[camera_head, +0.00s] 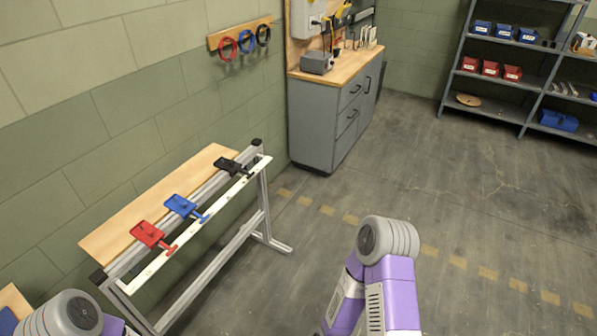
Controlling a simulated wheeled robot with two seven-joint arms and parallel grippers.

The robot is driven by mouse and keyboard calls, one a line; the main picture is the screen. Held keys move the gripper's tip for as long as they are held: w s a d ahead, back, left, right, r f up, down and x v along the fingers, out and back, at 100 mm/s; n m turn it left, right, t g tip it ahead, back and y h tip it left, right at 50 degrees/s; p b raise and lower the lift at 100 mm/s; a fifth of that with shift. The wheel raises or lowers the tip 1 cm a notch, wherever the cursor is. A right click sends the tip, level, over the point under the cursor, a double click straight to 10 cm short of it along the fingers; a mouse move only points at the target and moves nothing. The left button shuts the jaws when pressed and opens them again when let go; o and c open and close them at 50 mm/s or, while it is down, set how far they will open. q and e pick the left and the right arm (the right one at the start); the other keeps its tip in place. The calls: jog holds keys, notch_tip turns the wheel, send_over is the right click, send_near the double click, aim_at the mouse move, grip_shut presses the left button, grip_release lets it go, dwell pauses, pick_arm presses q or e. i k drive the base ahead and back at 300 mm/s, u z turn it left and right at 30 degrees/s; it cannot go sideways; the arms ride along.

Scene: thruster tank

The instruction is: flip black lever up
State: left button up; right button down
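The black lever (231,167) is mounted on the metal rail at the far end of the wooden bench. A blue lever (184,207) sits in the middle of the rail and a red lever (151,236) at the near end. The black lever's handle points toward the rail's front edge; its exact tilt is too small to tell. Parts of my two purple and grey arms show at the bottom left and bottom centre, well short of the black lever. Neither gripper is in view.
The bench's white front strip (203,226) and metal legs (265,205) stand along the green block wall. A grey cabinet (318,125) stands behind the bench's far end. Shelves (500,70) with bins stand at the back right. The floor right of the bench is clear.

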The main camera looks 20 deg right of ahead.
aim_at(249, 174)
jog(key=z, duration=0.3)
jog(key=i, duration=0.85)
jog(key=u, duration=0.6)
jog(key=i, duration=0.55)
jog(key=u, duration=0.35)
